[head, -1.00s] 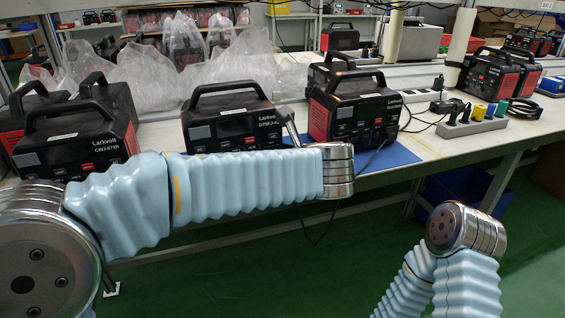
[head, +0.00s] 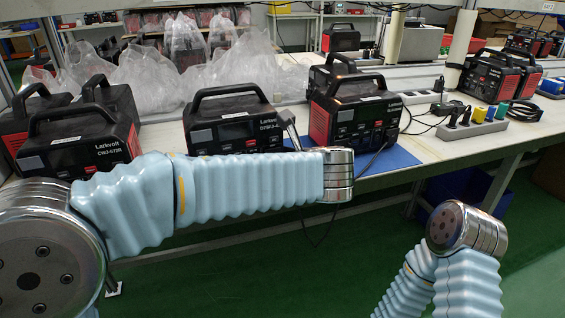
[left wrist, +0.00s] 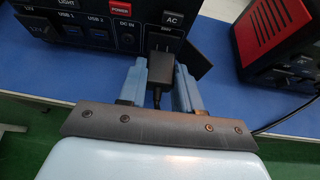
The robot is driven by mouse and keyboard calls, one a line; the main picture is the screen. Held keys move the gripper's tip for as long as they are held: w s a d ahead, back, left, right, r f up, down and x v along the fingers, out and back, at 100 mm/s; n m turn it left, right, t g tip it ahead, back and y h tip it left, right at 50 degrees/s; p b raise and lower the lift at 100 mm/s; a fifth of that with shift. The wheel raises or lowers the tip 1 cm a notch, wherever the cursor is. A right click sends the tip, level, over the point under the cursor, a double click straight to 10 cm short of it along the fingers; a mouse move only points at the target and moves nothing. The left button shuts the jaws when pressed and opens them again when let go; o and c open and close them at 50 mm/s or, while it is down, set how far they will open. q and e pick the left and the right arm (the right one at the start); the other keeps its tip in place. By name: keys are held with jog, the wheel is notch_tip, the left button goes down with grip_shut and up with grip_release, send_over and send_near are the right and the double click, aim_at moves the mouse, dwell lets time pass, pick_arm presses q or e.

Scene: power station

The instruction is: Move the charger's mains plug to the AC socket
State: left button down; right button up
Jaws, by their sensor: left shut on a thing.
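The charger's mains plug (left wrist: 160,68) is a small black block in the left wrist view. It sits between the two blue-grey fingers of my left gripper (left wrist: 158,88), which is shut on it. In the head view this station (head: 235,118) stands at centre, and my left forearm hides most of the gripper. My right gripper is out of frame.
A red-and-black power station (head: 355,110) stands just to the right, on the blue mat (head: 395,157). A grey power strip (head: 472,128) with plugs lies further right. More stations (head: 70,140) stand at left, with plastic bags (head: 150,75) behind. A black cable hangs below the table edge.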

pick_arm(q)
jog(key=shift+w, duration=0.1)
dwell(0.6)
jog(key=shift+w+a+p, duration=0.15)
jog(key=shift+w+p, duration=0.25)
jog(key=shift+w, duration=0.05)
jog(key=shift+w+a, duration=0.1)
jog(key=shift+w, duration=0.05)
dwell(0.4)
jog(key=c, duration=0.7)
grip_release()
jog(key=v, duration=1.3)
jog(key=shift+s+r, duration=0.15)
jog(key=shift+s, duration=0.1)
